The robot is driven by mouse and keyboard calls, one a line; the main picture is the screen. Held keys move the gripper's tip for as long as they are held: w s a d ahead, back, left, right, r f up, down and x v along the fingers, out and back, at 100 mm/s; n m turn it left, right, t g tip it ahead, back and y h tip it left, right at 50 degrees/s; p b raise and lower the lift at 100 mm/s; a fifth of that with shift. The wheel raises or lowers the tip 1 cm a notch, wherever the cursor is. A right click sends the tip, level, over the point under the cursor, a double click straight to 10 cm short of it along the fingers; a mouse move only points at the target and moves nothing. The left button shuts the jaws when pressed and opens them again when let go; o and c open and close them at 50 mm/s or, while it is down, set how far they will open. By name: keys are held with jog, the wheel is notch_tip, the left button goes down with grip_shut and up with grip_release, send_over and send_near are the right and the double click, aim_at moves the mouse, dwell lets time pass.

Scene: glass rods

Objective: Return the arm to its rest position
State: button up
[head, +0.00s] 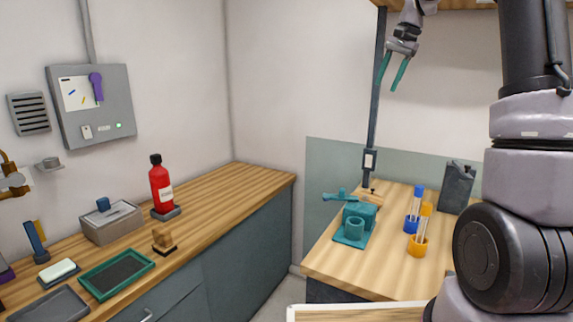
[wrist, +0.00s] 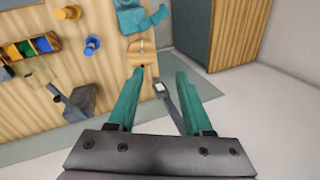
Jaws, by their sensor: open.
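My gripper (head: 388,88) is raised high in front of the back wall, above the right bench. Its two teal fingers are spread apart with nothing between them. They also show open and empty in the wrist view (wrist: 160,74). My arm stands at the right of the head view and hides part of the right bench. A blue holder (head: 411,225) and an orange holder (head: 417,247) stand on that bench, each with pale upright rods in it. Both holders show in the wrist view, the blue one (wrist: 92,46) and the orange one (wrist: 70,13), well apart from the fingers.
A teal device (head: 355,228) stands at the bench's left side. A grey canister (head: 456,187) stands at the back, and a dark post (head: 375,110) rises by the wall near my gripper. The left counter (head: 215,200) holds a red bottle (head: 161,187) and a green-rimmed tray (head: 92,290).

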jog(key=s+a+r+n+t, duration=0.1)
jog(key=s+a+r, duration=0.15)
jog(key=s, duration=0.65)
jog(key=s+a+f+n+t, duration=0.1)
jog(key=s+f+t, duration=0.1)
jog(key=s, duration=1)
jog(key=s+a+f+n+t, duration=0.1)
jog(key=s+a+f+n, duration=0.1)
jog(key=s, duration=1)
jog(key=shift+s+a+f+t+h, duration=0.15)
jog(key=shift+f+t+h, duration=0.2)
jog(key=shift+f, duration=0.55)
